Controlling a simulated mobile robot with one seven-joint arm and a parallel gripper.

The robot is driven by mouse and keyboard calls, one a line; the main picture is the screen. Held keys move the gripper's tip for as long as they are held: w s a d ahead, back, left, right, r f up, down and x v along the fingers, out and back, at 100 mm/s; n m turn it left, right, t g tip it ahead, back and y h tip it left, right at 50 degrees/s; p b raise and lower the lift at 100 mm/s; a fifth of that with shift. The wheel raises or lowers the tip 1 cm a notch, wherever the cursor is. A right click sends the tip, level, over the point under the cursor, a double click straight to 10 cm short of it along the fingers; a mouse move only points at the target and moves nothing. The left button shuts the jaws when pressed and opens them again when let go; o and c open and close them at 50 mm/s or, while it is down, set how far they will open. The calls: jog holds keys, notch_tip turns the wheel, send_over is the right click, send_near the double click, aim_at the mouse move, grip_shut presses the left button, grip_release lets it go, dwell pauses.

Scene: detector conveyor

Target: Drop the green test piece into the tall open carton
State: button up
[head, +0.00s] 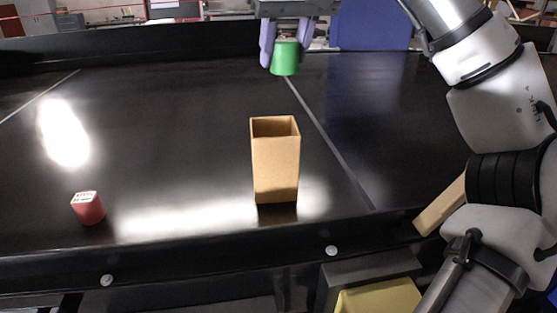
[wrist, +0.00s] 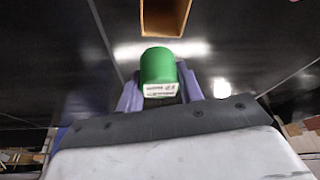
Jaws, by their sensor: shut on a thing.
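The green test piece (head: 284,60) is held between the two purple fingers of my gripper (head: 285,50), up in the air above the belt. In the wrist view the green piece (wrist: 158,68) shows a white label with dark print on its end, with a finger on each side. The tall open carton (head: 275,165) is brown and stands upright on the black belt, its open top facing up. In the head view my gripper is higher in the picture than the carton, slightly right of its opening. The carton (wrist: 165,15) also shows at the top edge of the wrist view, partly cut off.
A red piece (head: 88,208) with a white labelled top stands on the belt (head: 190,150) at the left. A dark rail runs along the near edge. A yellow thing (head: 380,298) is below the rail. The belt around the carton is clear.

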jog(key=shift+f, duration=2.4)
jog(key=o, duration=1.1)
jog(key=shift+r, duration=0.1)
jog(key=v, duration=0.7)
jog(key=shift+s+r+b, duration=0.1)
jog(key=shift+r+b, duration=0.05)
jog(key=shift+b, duration=0.15)
